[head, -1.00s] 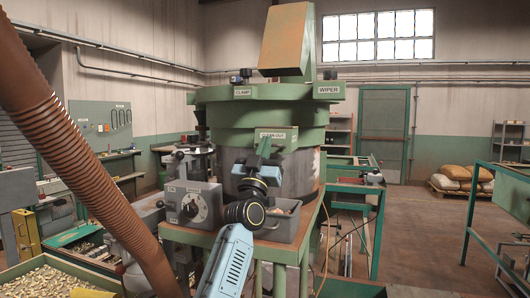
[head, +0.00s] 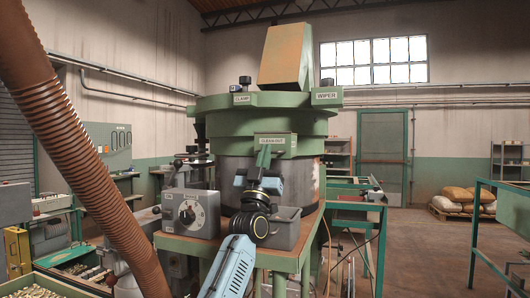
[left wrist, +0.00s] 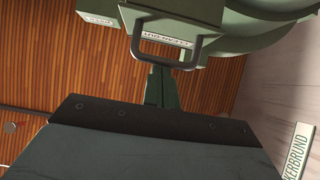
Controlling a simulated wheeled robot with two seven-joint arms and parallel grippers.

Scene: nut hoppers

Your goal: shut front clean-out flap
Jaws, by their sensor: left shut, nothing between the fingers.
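The clean-out label (head: 276,139) sits on the front of the big green bowl unit (head: 240,112). A green piece (head: 264,156), apparently part of the flap, shows just below the label; my gripper and wrist hide much of that area, and I cannot tell how far it stands open. My left gripper (head: 262,168) is shut and empty, right in front of it; contact cannot be made out. In the left wrist view a grey U-shaped handle (left wrist: 140,47) stands by the upside-down label, above a dark screwed plate (left wrist: 150,120). My right gripper is not in view.
A grey control box (head: 190,213) with a dial stands left of my wrist on the green stand (head: 225,246). A grey bin (head: 287,230) stands close on its right. A ribbed brown hose (head: 75,150) crosses the left side.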

